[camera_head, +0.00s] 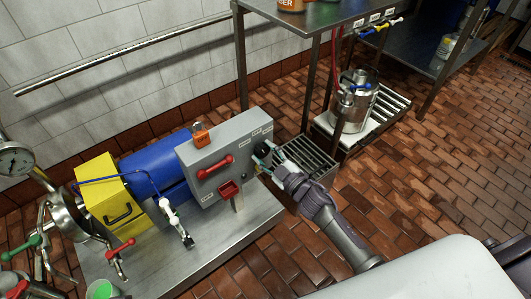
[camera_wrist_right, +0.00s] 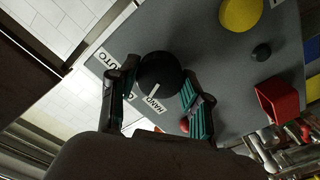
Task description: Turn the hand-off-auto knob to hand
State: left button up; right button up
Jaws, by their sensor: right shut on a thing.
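The hand-off-auto knob (camera_wrist_right: 160,70) is round and black, on the face of a grey control box (camera_head: 222,150). My right gripper (camera_wrist_right: 156,84) is shut on the knob, with one finger on each side of it. In the head view my right gripper (camera_head: 266,158) is at the right part of the box face and mostly covers the knob. A white mark on the knob points toward the HAND label (camera_wrist_right: 155,103). The AUTO label (camera_wrist_right: 106,59) is at the upper left of the knob. A third label is mostly hidden behind a finger. My left gripper is not in view.
A red handle (camera_head: 214,167) and a red box-shaped part (camera_head: 229,188) stick out of the panel. A yellow button (camera_wrist_right: 240,13) and a small black knob (camera_wrist_right: 261,52) are near my fingers. A steel table (camera_head: 307,8) stands behind.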

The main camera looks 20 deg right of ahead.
jog(key=n, duration=0.4)
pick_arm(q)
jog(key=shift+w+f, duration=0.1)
pick_arm(e)
jog(key=shift+n, duration=0.5)
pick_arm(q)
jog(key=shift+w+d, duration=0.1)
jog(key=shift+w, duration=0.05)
pick_arm(e)
jog(key=shift+n, duration=0.3)
jog(key=o, duration=1.2)
jog(key=shift+c, duration=0.2)
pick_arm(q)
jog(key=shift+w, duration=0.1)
pick_arm(e)
jog(key=v, duration=1.2)
